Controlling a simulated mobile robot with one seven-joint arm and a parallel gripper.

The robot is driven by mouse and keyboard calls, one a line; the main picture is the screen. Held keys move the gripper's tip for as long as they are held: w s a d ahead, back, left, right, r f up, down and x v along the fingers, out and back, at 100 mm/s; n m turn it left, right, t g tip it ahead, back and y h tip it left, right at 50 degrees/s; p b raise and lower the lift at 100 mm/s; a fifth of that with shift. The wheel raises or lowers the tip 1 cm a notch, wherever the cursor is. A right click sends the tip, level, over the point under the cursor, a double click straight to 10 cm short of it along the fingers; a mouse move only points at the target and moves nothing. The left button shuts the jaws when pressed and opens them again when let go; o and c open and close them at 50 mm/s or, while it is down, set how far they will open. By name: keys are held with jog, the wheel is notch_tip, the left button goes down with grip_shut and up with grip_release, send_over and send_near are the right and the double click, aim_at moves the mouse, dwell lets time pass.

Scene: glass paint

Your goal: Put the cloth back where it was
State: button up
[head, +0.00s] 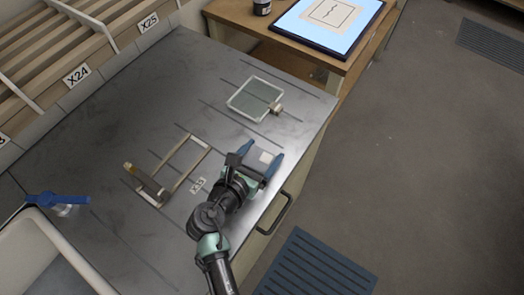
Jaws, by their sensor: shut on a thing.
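My gripper (265,153) is low over the right part of the grey worktop (120,105), near its front edge. Its two blue fingers stand either side of a grey, flat-looking thing (254,157) with a pale square patch, and it is shut on that. I cannot tell for sure whether this is the cloth; no other cloth is plain to see. My gripper and wrist hide part of the worktop beneath. Whether the held thing touches the worktop is unclear.
A framed glass pane (250,102) with a small knob lies behind my gripper. A metal-and-wood frame (181,146) is to its left, near a label (198,186). A blue-topped thing (57,199) and white tub (42,228) are lower left. A light panel (320,32) lies upper right.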

jog(key=shift+f, duration=0.3)
dwell(0.5)
jog(key=o, duration=1.2)
jog(key=shift+o, duration=0.2)
jog(key=shift+s+a, duration=0.1)
jog(key=v, duration=1.2)
jog(key=shift+s, duration=0.2)
jog(key=shift+s+a+r, duration=0.1)
jog(key=shift+s+r, duration=0.05)
